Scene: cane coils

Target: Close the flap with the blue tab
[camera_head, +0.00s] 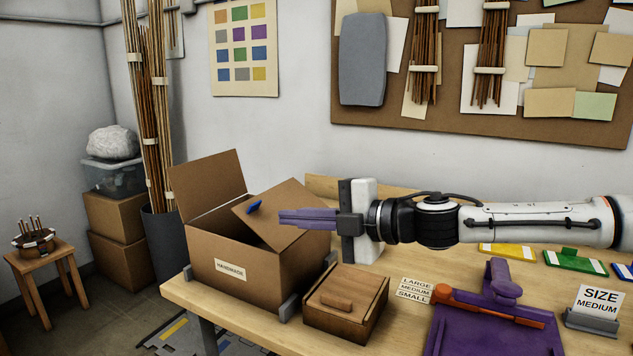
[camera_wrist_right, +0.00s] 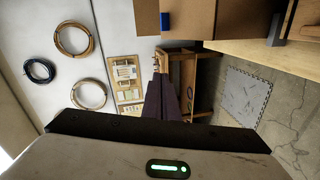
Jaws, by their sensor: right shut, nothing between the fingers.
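The cardboard box (camera_head: 225,265) stands on the table's left part, with a "HANDMADE" label on its front. The flap with the blue tab (camera_head: 254,207) slants over the box opening from the right; the flap (camera_head: 292,196) is partly covered by my right gripper. Another flap (camera_head: 207,186) stands raised at the left. My right gripper (camera_head: 283,218) has purple fingers, shut and empty, and overlaps the flap in the head view; contact cannot be told. In the wrist view the fingers (camera_wrist_right: 160,82) lie below the cardboard (camera_wrist_right: 188,18) and blue tab (camera_wrist_right: 165,21). My left gripper is out of view.
A lidded wooden box (camera_head: 345,303) stands close to the right of the carton. A purple device (camera_head: 495,320) and a size sign (camera_head: 597,302) lie farther right. A dark bin (camera_head: 160,240) with canes stands on the floor left of the table.

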